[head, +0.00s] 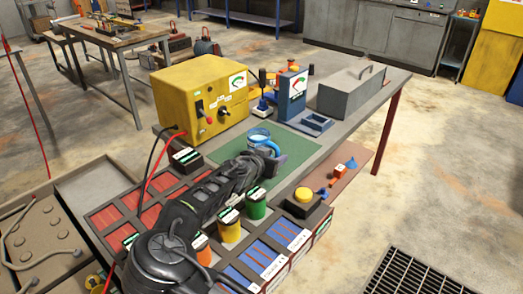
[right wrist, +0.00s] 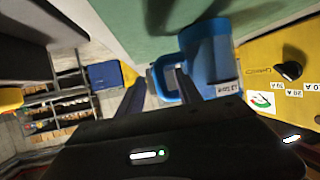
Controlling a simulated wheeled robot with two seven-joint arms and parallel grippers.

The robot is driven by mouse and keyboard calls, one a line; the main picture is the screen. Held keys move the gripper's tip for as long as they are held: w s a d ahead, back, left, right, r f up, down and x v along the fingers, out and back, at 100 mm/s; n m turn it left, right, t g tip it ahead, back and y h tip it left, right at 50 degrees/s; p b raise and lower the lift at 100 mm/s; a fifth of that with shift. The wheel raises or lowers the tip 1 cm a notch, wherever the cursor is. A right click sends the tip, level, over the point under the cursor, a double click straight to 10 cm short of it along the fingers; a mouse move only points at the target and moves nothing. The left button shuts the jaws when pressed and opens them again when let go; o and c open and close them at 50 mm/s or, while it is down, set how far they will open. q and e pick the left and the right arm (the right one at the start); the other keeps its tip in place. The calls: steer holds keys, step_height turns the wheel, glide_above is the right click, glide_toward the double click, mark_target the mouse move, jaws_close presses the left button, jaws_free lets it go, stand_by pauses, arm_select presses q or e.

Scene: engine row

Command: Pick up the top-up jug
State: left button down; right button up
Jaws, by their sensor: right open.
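The top-up jug, a blue jug (head: 259,136), stands on the green mat (head: 295,152) in front of the yellow box. It also shows in the right wrist view (right wrist: 210,52), with its handle toward the left. My right gripper (head: 262,154) is at the near side of the jug, and my dark arm hides part of the mat. In the right wrist view my right gripper (right wrist: 161,90) is open, with the jug's handle in line with the gap between its two fingers. I cannot tell whether a finger touches the jug. My left gripper is not in view.
The yellow box (head: 200,95) with dials stands behind the jug at the left. A blue gauge stand (head: 292,94) and a grey toolbox (head: 351,90) stand to the right. Orange, yellow and green canisters (head: 229,226) stand close to my arm. The mat right of the jug is clear.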

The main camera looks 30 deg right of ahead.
stand_by(0.4)
jaws_close()
stand_by(1.3)
